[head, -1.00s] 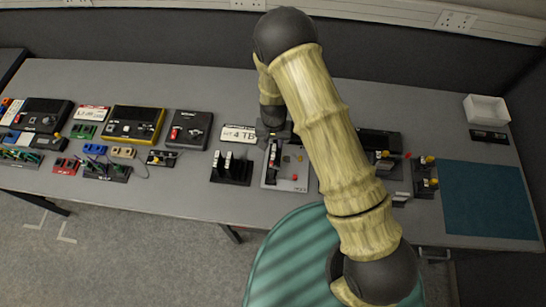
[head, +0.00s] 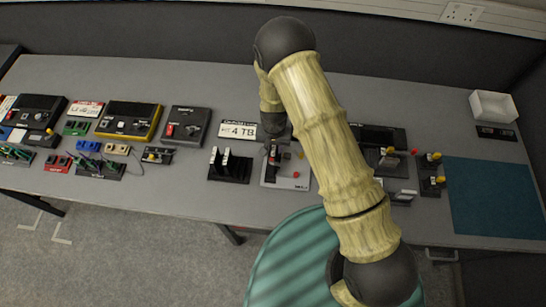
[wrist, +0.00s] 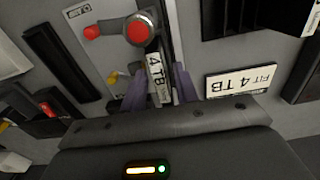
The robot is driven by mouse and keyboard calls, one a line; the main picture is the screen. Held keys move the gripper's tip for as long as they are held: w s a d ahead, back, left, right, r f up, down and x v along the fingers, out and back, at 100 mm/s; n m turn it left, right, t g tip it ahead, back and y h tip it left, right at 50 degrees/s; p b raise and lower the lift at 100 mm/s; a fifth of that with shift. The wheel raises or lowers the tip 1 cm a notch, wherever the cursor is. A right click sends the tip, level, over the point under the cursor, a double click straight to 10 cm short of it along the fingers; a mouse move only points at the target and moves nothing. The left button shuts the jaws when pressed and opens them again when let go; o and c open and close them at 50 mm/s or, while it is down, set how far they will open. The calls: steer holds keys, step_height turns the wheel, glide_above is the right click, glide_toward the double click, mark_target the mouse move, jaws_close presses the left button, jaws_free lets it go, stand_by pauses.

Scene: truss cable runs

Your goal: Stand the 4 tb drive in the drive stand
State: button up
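The 4 tb drive (wrist: 158,80) is a narrow upright block with a white "4 TB" label, between my fingers in the wrist view. My gripper (wrist: 160,90) has a finger on each side of it and looks closed on it, with no clear gap. In the head view my gripper (head: 275,146) is low over a grey board (head: 290,181), mostly hidden by my arm. Whether the drive is still seated in the board is unclear. The black drive stand (head: 228,172), with two white-edged drives upright in it, is just left of the board.
A "FIT 4 TB" sign (head: 238,131) lies behind the stand; it also shows in the wrist view (wrist: 241,82). A big red button (wrist: 138,28) is close to the drive. Black devices (head: 186,126) stand left, and a teal mat (head: 490,195) lies right.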

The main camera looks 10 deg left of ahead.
steer(key=shift+c, duration=0.4)
jaws_close()
steer(key=shift+r+p, duration=1.65)
steer(key=shift+r, duration=0.9)
steer(key=shift+r+p, duration=1.3)
steer(key=shift+r, duration=0.7)
steer(key=shift+r, duration=0.1)
